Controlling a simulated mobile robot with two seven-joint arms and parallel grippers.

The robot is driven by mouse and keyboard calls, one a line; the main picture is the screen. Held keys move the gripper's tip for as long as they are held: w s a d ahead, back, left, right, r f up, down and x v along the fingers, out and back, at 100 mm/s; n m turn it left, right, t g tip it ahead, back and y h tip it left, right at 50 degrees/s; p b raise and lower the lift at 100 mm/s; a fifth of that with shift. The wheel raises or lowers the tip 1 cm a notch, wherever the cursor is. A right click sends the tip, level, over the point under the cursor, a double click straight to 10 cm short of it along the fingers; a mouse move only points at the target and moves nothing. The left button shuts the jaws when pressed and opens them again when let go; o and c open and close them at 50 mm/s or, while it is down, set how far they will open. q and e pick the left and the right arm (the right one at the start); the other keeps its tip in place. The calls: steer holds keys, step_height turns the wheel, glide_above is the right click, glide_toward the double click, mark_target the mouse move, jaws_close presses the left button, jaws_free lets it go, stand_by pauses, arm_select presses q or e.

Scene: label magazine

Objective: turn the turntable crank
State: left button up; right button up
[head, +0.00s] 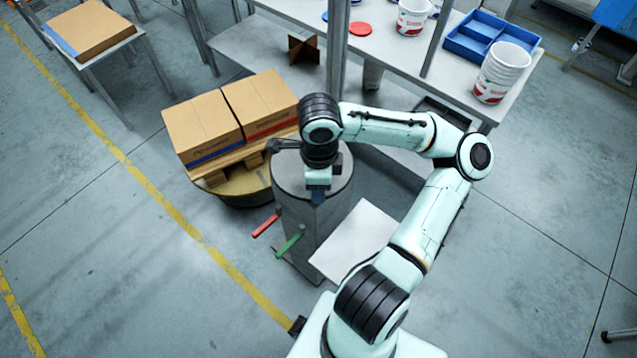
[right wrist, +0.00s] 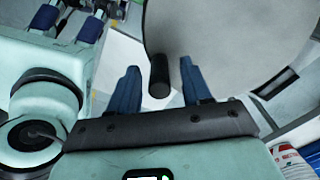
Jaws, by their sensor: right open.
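A grey round-topped pedestal (head: 290,180) stands beside the yellowish turntable (head: 245,186). My right gripper (head: 318,196) is over its top and covers part of it in the head view. In the right wrist view the black crank handle (right wrist: 159,76) stands between the two blue fingers of my right gripper (right wrist: 157,82). The fingers are open, with a gap on each side of the handle.
Two cardboard boxes (head: 203,124) sit on a wooden pallet on the turntable. A red lever (head: 266,223) and a green lever (head: 290,241) stick out from the pedestal's side. A bench with white buckets (head: 503,70) and a blue tray (head: 465,42) stands behind.

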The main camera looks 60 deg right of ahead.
step_height(320, 180, up, 7)
steer(key=shift+f, duration=0.2)
